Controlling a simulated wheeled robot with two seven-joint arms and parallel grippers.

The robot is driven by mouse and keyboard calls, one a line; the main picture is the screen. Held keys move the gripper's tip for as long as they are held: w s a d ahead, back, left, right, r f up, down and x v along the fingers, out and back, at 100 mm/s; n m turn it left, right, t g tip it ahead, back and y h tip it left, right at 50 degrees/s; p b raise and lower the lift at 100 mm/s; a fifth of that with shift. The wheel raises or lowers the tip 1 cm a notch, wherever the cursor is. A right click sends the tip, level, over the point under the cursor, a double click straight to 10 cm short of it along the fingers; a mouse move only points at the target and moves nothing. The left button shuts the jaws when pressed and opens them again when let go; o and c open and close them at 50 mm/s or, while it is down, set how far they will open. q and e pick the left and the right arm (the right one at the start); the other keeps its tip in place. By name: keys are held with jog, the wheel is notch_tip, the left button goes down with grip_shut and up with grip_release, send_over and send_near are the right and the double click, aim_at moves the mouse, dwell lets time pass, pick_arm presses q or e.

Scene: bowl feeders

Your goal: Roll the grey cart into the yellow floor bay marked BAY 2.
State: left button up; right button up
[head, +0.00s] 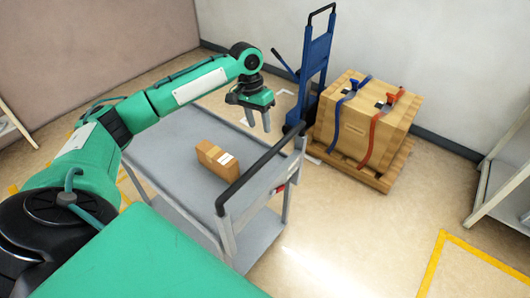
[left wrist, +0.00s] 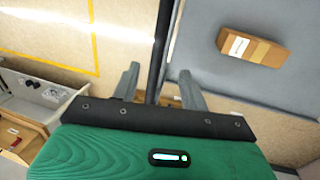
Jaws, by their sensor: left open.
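The grey cart (head: 175,158) stands on the floor in the middle of the head view, with a black push handle (head: 246,178) on its right end. A brown box (head: 215,158) lies on its top deck. My left gripper (head: 258,120) is open and points down near the far end of the handle. In the left wrist view the handle bar (left wrist: 162,45) runs between the spread fingers (left wrist: 158,88); I cannot tell whether they touch it. Yellow floor lines (head: 437,262) show at lower right, and more show left of the cart; no BAY 2 lettering is readable.
A blue hand truck (head: 315,62) and a strapped wooden crate (head: 365,118) on a pallet (head: 372,180) stand behind the cart by the wall. A grey shelf frame (head: 500,185) is at the right edge. The floor between cart and right yellow lines is clear.

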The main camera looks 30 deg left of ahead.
aim_at(265, 155)
pick_arm(q)
jog(key=f+p, duration=0.1)
jog(key=f, duration=0.2)
jog(key=d+f+p, duration=0.1)
jog(key=f, duration=0.3)
jog(key=d+f+p, duration=0.1)
jog(key=f, duration=0.2)
jog(key=shift+s+d+f, duration=0.15)
jog(key=shift+f, duration=0.25)
jog(key=shift+d+f, duration=0.1)
jog(key=shift+f, duration=0.55)
grip_shut()
